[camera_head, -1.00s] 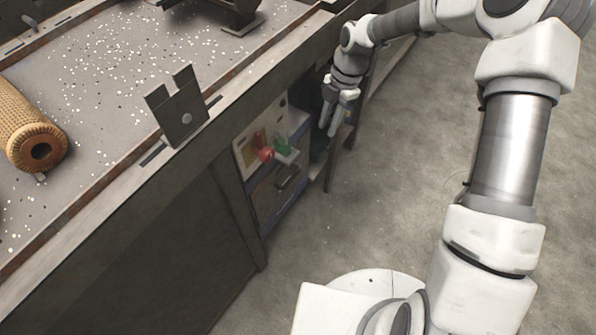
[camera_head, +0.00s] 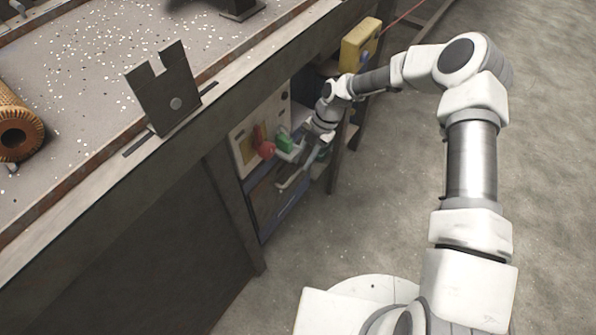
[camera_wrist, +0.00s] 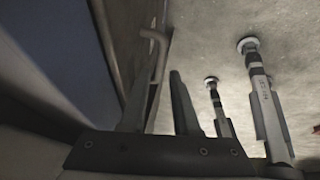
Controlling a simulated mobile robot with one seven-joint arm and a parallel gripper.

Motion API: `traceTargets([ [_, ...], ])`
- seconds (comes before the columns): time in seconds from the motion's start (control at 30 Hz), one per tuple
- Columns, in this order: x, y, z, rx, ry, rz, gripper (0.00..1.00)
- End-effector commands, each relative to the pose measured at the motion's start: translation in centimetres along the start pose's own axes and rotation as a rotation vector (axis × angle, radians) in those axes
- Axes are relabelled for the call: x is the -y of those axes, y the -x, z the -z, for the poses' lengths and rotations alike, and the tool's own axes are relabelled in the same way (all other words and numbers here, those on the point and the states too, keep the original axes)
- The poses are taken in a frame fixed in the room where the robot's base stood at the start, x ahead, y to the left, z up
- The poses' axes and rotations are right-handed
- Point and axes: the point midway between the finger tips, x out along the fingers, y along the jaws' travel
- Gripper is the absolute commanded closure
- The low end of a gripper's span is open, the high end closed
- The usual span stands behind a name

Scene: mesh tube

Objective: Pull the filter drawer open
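The filter drawer (camera_head: 268,205) is a dark front low in the cabinet under the table, in the head view. It looks shut. Its handle (camera_head: 290,182) is a bent bar, and it also shows in the wrist view (camera_wrist: 157,42). My gripper (camera_head: 311,157) is at the right end of the handle. In the wrist view my gripper's fingers (camera_wrist: 156,92) stand apart, with the handle bar showing in the gap between them. I cannot tell whether either finger touches the bar.
A red knob (camera_head: 266,150) and a green block (camera_head: 284,142) sit on the panel just above the drawer. A yellow box (camera_head: 360,45) hangs at the table edge behind my arm. A table leg (camera_head: 343,150) stands right of the cabinet. The floor (camera_head: 370,220) in front is clear.

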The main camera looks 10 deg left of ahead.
Motion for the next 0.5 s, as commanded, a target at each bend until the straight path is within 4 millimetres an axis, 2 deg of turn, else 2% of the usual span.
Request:
traceTargets([
  [0.03,0.0,-1.3,0.0,-0.002,0.001,0.001,0.7],
  [0.2,0.0,-3.6,0.0,-0.001,0.0,0.001,0.7],
  [0.5,0.0,-4.7,0.0,0.001,-0.002,0.0,0.7],
])
